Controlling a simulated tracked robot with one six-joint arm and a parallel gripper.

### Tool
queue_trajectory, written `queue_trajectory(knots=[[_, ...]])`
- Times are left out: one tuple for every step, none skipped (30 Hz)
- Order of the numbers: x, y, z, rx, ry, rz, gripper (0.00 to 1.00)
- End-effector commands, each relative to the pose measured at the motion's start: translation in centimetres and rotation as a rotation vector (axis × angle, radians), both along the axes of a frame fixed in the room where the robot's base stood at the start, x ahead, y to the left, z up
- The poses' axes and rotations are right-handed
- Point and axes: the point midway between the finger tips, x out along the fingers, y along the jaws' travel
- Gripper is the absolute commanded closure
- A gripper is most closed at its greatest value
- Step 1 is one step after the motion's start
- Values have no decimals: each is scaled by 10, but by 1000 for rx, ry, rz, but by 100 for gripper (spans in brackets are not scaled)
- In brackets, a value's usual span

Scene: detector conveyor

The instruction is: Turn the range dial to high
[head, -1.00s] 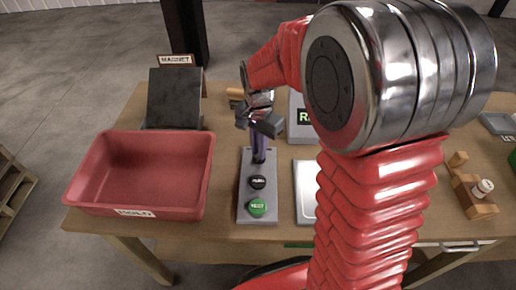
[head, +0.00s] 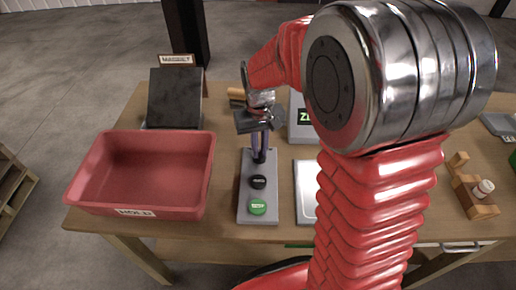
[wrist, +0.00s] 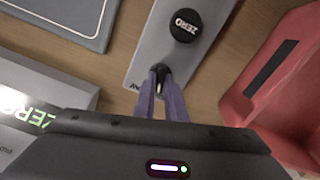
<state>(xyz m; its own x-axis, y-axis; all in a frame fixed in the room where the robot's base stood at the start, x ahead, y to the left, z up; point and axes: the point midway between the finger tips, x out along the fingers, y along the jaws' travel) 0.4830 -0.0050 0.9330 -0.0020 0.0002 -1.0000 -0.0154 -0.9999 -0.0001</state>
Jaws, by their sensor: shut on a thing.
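The range dial (wrist: 159,69) is a small black knob at the far end of a grey control panel (head: 244,192). My gripper (head: 258,157) points down at it, and its purple fingers are closed around the knob. In the wrist view, the fingertips (wrist: 160,88) meet at the dial and cover much of it, so its pointer setting cannot be read. A black button marked ZERO (wrist: 186,25) and a green button (head: 257,206) sit nearer on the same panel.
A red tray marked HOLD (head: 90,180) stands left of the panel. A grey box with a lit display reading ZERO (wrist: 35,119) is beside the panel. A pale tray (head: 306,190) lies to the right. A dark block (head: 174,98) stands behind, by the MAGNET sign.

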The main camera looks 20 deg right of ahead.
Motion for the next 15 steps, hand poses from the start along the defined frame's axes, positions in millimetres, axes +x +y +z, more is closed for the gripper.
queue_trajectory(knots=[[5,1,3,2,-14,41,100],[5,1,3,2,-14,70,100],[5,1,3,2,-15,107,100],[5,1,3,2,-15,135,100],[5,1,3,1,-15,163,100],[5,1,3,1,-15,198,100],[5,1,3,1,-15,224,100],[5,1,3,1,-15,250,100],[5,1,3,0,-15,282,100],[5,1,3,0,-15,304,100],[5,1,3,0,-15,325,100],[5,1,3,0,-15,352,100],[5,1,3,0,-15,372,100],[5,1,3,0,-15,389,100],[5,1,3,0,-16,410,100]])
